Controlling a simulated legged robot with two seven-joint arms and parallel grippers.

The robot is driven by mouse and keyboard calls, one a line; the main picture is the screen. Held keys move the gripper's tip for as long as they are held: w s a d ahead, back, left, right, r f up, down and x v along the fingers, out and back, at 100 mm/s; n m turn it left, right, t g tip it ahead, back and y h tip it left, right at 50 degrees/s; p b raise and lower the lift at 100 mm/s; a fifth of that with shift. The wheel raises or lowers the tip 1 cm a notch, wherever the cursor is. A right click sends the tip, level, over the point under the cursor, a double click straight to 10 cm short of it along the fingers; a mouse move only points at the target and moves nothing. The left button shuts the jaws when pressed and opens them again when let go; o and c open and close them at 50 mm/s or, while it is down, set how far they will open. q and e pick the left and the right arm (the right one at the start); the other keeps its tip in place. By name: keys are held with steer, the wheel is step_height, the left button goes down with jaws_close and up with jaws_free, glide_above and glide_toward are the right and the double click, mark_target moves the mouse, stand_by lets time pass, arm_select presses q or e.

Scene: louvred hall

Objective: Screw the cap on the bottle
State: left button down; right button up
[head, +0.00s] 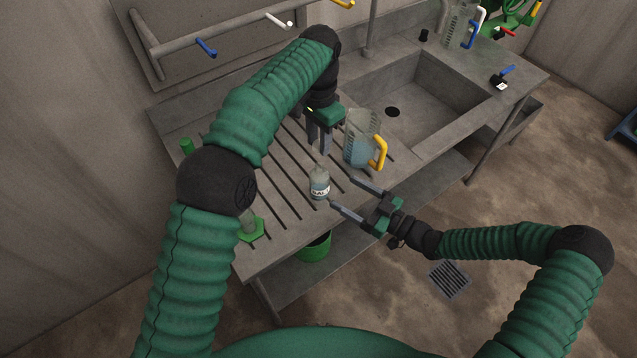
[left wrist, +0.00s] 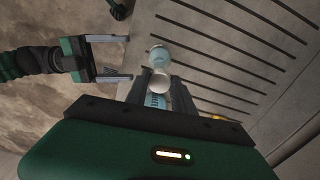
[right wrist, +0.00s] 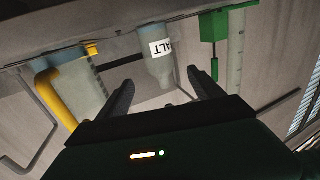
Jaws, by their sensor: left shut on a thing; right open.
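A small clear bottle (head: 320,186) with a white label stands upright on the grooved drainboard, with pale contents. It also shows in the left wrist view (left wrist: 159,56) and, upside down, in the right wrist view (right wrist: 158,66). My left gripper (head: 319,150) points down just above and behind the bottle. It is shut on a pale round cap (left wrist: 160,81), which is apart from the bottle as far as I can see. My right gripper (head: 342,192) is open and empty at the bottle's right side, its fingers pointing towards it, not closed on it.
A clear jug with a yellow handle (head: 379,153) stands right of the bottle, close to my left gripper. A clear cylinder with a green base (head: 250,230) stands at the drainboard's left front. The sink (head: 425,90) is beyond the jug. A green bucket (head: 314,248) is below.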

mark_target(319, 177)
arm_select(q)
steer(key=shift+d, duration=0.4)
arm_select(e)
steer(key=x, duration=0.5)
steer(key=shift+w+d, duration=0.15)
arm_select(q)
steer(key=shift+a, duration=0.55)
arm_select(e)
steer(key=x, duration=0.5)
steer(key=shift+a, duration=0.4)
arm_select(q)
steer(key=shift+d, duration=0.4)
arm_select(e)
steer(key=shift+d, duration=0.35)
steer(key=shift+c, duration=1.2)
arm_select(q)
steer(key=shift+a, duration=0.25)
arm_select(e)
steer(key=shift+a, duration=0.2)
steer(key=c, duration=1)
jaws_close()
arm_select(q)
steer(key=shift+d, duration=0.1)
arm_select(e)
steer(key=shift+d, duration=0.1)
arm_select(q)
steer(key=shift+a+f, duration=0.2)
steer(key=shift+f, duration=2.25)
